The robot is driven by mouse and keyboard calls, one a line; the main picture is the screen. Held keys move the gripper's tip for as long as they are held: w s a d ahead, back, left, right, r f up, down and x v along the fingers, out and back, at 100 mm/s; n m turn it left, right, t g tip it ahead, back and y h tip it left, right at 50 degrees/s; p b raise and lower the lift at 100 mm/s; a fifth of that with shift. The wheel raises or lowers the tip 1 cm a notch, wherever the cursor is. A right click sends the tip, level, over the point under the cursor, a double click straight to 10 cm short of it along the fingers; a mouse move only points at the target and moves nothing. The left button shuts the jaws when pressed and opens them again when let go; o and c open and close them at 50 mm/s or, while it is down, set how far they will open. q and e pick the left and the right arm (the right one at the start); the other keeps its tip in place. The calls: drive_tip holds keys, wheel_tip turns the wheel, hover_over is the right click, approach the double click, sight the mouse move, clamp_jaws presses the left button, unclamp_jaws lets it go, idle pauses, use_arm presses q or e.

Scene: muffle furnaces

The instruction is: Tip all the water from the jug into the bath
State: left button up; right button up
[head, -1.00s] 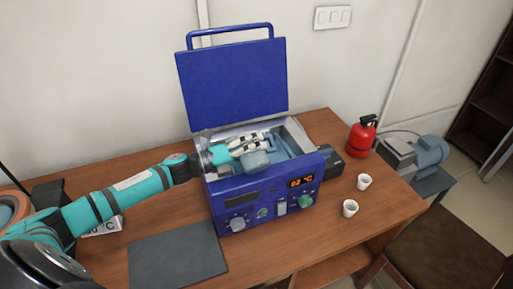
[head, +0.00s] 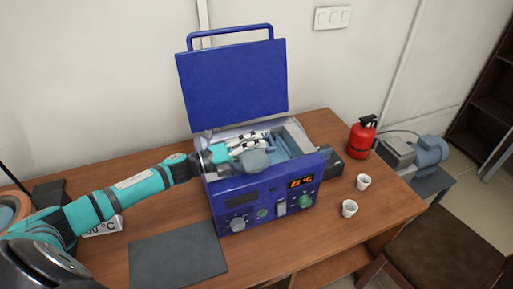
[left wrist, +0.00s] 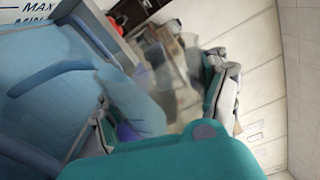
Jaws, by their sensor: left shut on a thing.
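The blue water bath (head: 265,205) stands on the table with its lid (head: 235,85) raised. Its steel rim (head: 293,138) surrounds pale bluish water inside. My left gripper (head: 252,142) is over the bath's opening, shut on the jug (head: 254,160). The jug is a see-through, grey-blue vessel, tilted over the bath; the fingers partly hide it. In the left wrist view the blurred clear jug (left wrist: 182,65) shows between the gripper's fingers, with the bath's inside and its MAX and MIN marks at the left. I cannot tell how much water the jug holds. My right gripper is not in view.
Two white cups (head: 363,182) (head: 349,208) stand right of the bath. A dark mat (head: 178,255) lies at the front left. A chair (head: 450,225) stands at the right.

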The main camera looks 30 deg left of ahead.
use_arm(q)
drive_tip(key=shift+w+a+r+n+p, duration=0.1)
drive_tip(key=shift+r+n+p, duration=0.25)
drive_tip(key=shift+n+p, duration=0.2)
idle(0.9)
drive_tip(key=shift+n, duration=0.35)
drive_tip(key=shift+s+a, duration=0.35)
drive_tip(key=shift+a, duration=0.1)
drive_tip(key=shift+x, duration=1)
drive_tip(key=shift+w+d, duration=0.2)
